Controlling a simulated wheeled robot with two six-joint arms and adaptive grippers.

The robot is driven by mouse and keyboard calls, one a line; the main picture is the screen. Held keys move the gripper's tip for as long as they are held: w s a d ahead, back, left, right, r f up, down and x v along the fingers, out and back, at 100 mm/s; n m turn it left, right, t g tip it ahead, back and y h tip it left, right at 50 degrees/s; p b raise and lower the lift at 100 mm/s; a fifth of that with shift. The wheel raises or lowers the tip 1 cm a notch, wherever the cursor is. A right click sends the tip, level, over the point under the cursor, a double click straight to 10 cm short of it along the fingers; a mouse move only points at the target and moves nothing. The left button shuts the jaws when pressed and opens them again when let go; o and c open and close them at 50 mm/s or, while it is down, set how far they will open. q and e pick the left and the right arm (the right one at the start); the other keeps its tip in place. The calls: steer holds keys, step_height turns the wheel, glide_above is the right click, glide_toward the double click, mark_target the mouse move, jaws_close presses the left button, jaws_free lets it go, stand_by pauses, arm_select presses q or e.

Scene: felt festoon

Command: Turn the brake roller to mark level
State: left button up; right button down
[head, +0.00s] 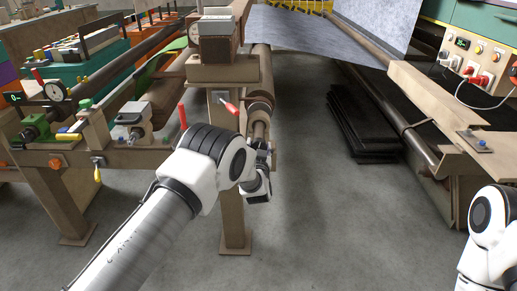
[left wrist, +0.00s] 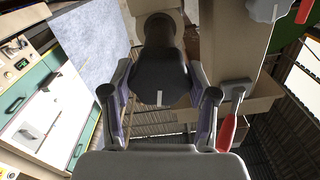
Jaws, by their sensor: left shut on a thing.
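The brake roller (head: 262,88) is a brown cylinder running away from me beside the post in the head view. In the left wrist view its dark round end knob (left wrist: 160,72) carries a short white mark (left wrist: 160,97) pointing nearly straight down the picture. My left gripper (head: 262,160) is at the near end of the roller. In the left wrist view the fingers of my left gripper (left wrist: 160,86) are closed on both sides of the knob. The arm and gripper hide the knob in the head view. My right arm shows at the right edge; its gripper is out of sight.
A wooden post (head: 234,190) stands just left of the roller. A red-handled lever (head: 231,108) sticks out near the gripper and shows in the left wrist view (left wrist: 227,132). A dark stack of flat pieces (head: 358,122) lies on the floor. The floor between is clear.

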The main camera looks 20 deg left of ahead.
arm_select(q)
steer(key=m+b, duration=0.1)
steer(key=m, duration=0.2)
steer(key=shift+m, duration=0.3)
steer(key=m, duration=0.3)
steer(key=shift+d+m+b, duration=0.1)
steer(key=shift+m+b, duration=0.2)
steer(key=shift+b, duration=0.1)
steer(key=m, duration=0.3)
steer(key=shift+m, duration=0.4)
steer(key=shift+f+m+b, duration=0.1)
steer(key=shift+m+b, duration=0.3)
steer(key=shift+m, duration=1.6)
steer(key=o, duration=1.2)
steer(key=shift+d, duration=0.1)
steer(key=shift+c, duration=0.2)
